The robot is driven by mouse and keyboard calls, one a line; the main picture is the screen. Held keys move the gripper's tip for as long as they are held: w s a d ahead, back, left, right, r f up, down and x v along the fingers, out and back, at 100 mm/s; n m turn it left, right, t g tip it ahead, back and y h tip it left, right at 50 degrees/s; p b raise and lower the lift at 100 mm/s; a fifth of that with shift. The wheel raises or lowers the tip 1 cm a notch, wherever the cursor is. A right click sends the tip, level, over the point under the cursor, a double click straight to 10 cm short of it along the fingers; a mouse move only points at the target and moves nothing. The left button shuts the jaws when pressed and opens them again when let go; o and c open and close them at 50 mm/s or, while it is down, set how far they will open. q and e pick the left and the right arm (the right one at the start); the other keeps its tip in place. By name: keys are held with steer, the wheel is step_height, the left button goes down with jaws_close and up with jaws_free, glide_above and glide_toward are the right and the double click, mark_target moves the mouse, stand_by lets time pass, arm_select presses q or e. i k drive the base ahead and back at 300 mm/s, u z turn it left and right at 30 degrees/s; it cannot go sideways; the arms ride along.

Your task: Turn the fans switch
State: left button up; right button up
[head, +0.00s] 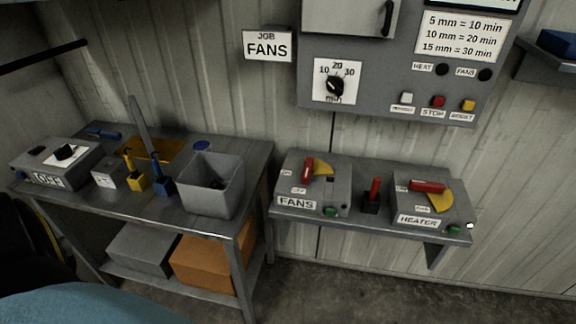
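The fans switch (333,187) is a grey box with a "FANS" label, on the left of a narrow wall shelf. Its red handle (308,170) points up and away from me, beside a yellow plate (323,167). Two small labels sit left of the handle, too small to read surely. Neither of my grippers is in view.
A small dark block with a red lever (373,190) stands between the switches. A grey wall panel (420,70) with a dial and buttons is above. A sign reads "JOB FANS" (267,45). A cluttered metal table (250,160) with a grey bin (208,195) is left.

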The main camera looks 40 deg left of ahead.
mark_target(318, 169)
steer(key=u, duration=1.15)
steer(key=i, duration=0.1)
steer(key=u, duration=0.2)
